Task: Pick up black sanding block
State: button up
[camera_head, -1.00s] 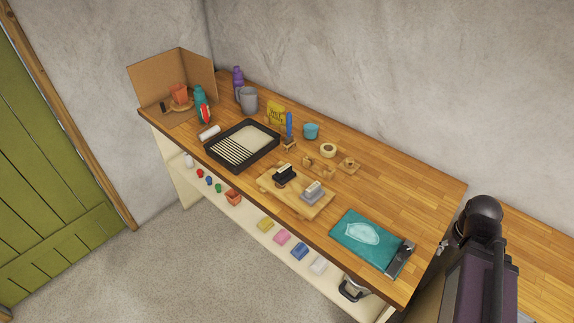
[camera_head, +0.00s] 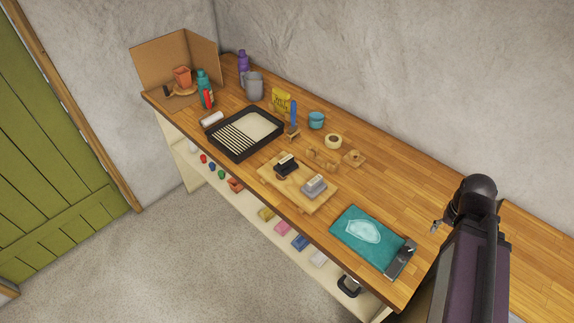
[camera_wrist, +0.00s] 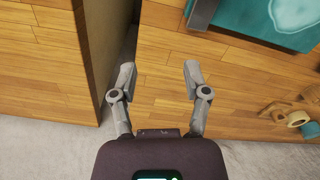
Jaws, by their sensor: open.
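The black sanding block (camera_head: 287,169) sits on the left part of a light wooden board (camera_head: 268,176) in the middle of the workbench. A grey sanding block (camera_head: 313,187) sits on the same board to its right. In the wrist view my gripper (camera_wrist: 158,72) is open and empty above bare wood near a gap in the worktop. In the head view my arm is at the right, well apart from the board, and my fingers show only in part. The black block is not in the wrist view.
A teal mat (camera_head: 345,239) with a clip lies right of the board and also shows in the wrist view (camera_wrist: 252,20). A black tray (camera_head: 229,151) is left of the board. Tape (camera_head: 333,141), a blue-handled brush (camera_head: 293,117) and a teal cup (camera_head: 316,120) stand behind.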

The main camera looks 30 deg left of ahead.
jog(key=w+a+r+n+p, duration=0.3)
jog(key=w+a+n, duration=0.45)
jog(key=a, duration=0.35)
notch_tip(320, 180, up, 6)
jog(key=f+n+p, duration=0.1)
jog(key=n+p, duration=0.5)
jog(key=n, duration=1.9)
send_over(286, 159)
jog(key=shift+a+r+m, duration=0.2)
jog(key=shift+r+m, duration=0.05)
jog(key=shift+f+b, duration=0.15)
jog(key=shift+b, duration=0.25)
notch_tip(286, 159, down, 8)
jog(key=b, duration=0.8)
jog(key=shift+f, duration=0.2)
jog(key=shift+d+f+b, duration=0.2)
jog(key=shift+f+b, duration=2.4)
jog(key=shift+b, duration=0.2)
